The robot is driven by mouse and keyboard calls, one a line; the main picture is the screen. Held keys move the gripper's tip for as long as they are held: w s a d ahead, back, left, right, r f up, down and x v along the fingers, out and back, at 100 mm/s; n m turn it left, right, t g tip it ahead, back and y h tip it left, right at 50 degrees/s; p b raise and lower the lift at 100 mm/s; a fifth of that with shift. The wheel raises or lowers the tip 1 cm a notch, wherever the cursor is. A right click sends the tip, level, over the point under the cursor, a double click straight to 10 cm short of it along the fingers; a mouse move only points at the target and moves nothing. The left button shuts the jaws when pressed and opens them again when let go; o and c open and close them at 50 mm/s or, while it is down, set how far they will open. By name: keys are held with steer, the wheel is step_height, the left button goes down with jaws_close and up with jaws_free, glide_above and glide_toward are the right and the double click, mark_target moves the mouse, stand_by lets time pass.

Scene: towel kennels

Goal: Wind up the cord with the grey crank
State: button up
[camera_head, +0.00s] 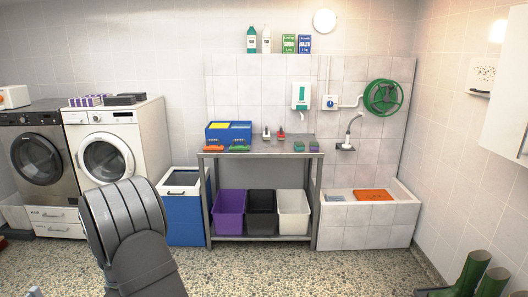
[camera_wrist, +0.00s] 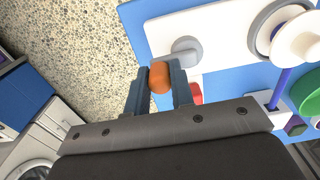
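In the wrist view, my gripper (camera_wrist: 160,80) has its two blue-grey fingers on either side of a rounded orange piece (camera_wrist: 160,77), with no clear gap on either side. A blue board (camera_wrist: 222,88) carries a white panel with a rounded grey knob (camera_wrist: 185,50), just right of the fingertips. I cannot tell whether this knob is part of the grey crank. A white spool-like part (camera_wrist: 297,42) with a grey ring stands at the upper right. A blue-violet strip (camera_wrist: 284,85), perhaps cord, runs below it. In the head view my arm's grey links show, but not the gripper.
In the head view are washers (camera_head: 110,150), a metal table (camera_head: 262,153), bins (camera_head: 262,215), a basin (camera_head: 345,222) and a green hose reel (camera_head: 383,98).

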steer(key=shift+c, duration=1)
steer(key=shift+s+a, duration=0.2)
steer(key=shift+a, duration=0.35)
steer(key=shift+s+a, duration=0.2)
steer(key=shift+a, duration=0.3)
steer(key=shift+s+a, duration=0.55)
steer(key=shift+s, duration=0.35)
